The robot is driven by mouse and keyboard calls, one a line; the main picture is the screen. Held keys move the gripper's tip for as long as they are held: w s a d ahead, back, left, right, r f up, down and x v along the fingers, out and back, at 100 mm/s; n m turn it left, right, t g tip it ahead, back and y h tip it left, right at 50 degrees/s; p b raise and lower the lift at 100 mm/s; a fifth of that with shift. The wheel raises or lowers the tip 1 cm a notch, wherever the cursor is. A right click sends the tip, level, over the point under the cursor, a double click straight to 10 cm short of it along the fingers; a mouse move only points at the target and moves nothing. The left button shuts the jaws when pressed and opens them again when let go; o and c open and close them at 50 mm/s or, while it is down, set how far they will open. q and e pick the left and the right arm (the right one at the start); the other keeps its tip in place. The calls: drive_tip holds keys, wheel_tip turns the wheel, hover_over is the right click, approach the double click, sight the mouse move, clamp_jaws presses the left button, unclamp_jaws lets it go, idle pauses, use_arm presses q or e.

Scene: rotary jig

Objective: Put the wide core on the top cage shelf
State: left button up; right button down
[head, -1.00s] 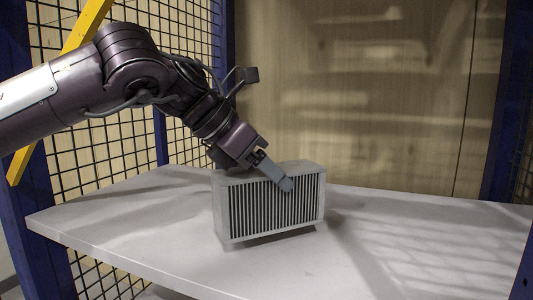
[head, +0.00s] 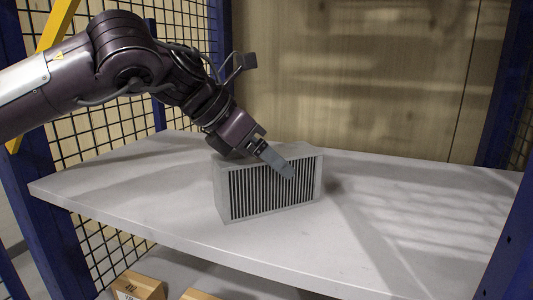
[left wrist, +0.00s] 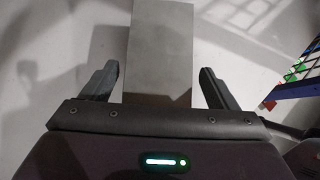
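The wide core (head: 272,192), a grey block with dark vertical slats on its front face, stands upright on the pale grey shelf board (head: 120,205) of the cage. It also shows in the left wrist view (left wrist: 160,45), seen from above as a plain grey strip. My left gripper (head: 275,160) reaches down over the core from the upper left, with one finger in front of the slatted face; the other finger is hidden. In the left wrist view its fingers (left wrist: 160,72) stand either side of the core with a narrow gap at each, so it is open. My right gripper is out of view.
Blue posts (head: 508,240) and black wire mesh (head: 110,135) bound the shelf. A wooden panel (head: 350,80) stands behind it. Cardboard boxes (head: 138,286) sit below the front edge. The shelf right of the core is clear.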

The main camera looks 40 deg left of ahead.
use_arm(q)
drive_tip(key=shift+r, duration=0.15)
drive_tip(key=shift+s+a+r, duration=0.15)
drive_tip(key=shift+a+r, duration=0.05)
drive_tip(key=shift+r, duration=0.05)
drive_tip(key=b+v, duration=0.3)
drive_tip(key=v, duration=0.7)
drive_tip(key=shift+s+d+f, duration=0.1)
drive_tip(key=shift+s+a+r, duration=0.2)
drive_tip(key=shift+s+r, duration=0.15)
drive_tip(key=shift+r, duration=0.15)
